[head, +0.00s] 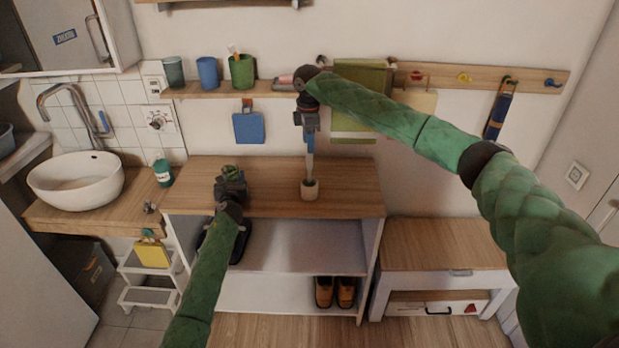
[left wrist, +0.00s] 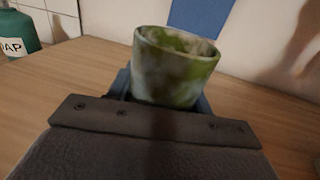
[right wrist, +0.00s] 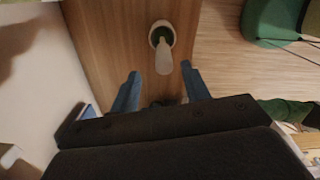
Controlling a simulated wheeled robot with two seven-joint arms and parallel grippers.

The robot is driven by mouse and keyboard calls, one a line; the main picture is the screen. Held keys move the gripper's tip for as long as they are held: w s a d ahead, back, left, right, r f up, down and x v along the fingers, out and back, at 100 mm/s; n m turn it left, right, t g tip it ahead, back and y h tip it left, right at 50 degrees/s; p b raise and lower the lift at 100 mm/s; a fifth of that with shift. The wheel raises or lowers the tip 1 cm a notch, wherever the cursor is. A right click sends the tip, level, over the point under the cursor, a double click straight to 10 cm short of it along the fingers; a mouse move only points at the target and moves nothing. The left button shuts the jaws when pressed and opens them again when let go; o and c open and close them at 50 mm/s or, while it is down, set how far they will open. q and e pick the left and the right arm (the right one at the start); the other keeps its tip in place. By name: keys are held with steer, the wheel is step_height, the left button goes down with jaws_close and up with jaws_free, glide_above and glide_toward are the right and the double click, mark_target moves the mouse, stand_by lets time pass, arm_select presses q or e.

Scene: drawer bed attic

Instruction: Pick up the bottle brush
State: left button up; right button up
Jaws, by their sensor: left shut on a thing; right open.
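What looks like the bottle brush (head: 310,165) stands upright in a small pale pot (head: 310,190) on the wooden cabinet top. In the right wrist view its pale end (right wrist: 164,60) points up between and just beyond my fingers. My right gripper (head: 310,132) is above it, pointing down; in its wrist view the gripper (right wrist: 160,85) is open with nothing gripped. My left gripper (head: 231,182) is low over the cabinet top, shut on a green marbled cup (left wrist: 175,70). The cup (head: 231,171) shows small in the head view. The brush's lower end is hidden in the pot.
A wall shelf (head: 210,90) behind holds several cups. A peg rail (head: 500,78) with hanging items runs to the right. A soap bottle (head: 163,172) stands by the basin (head: 76,180) at left. The cabinet top (head: 355,195) is clear right of the pot.

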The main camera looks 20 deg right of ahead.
mark_target(310, 161)
steer(key=shift+s+d+f, duration=0.1)
steer(key=shift+s+f, duration=0.05)
steer(key=shift+f, duration=1.75)
steer(key=shift+s+f, duration=0.15)
steer(key=shift+f, duration=1.75)
jaws_close()
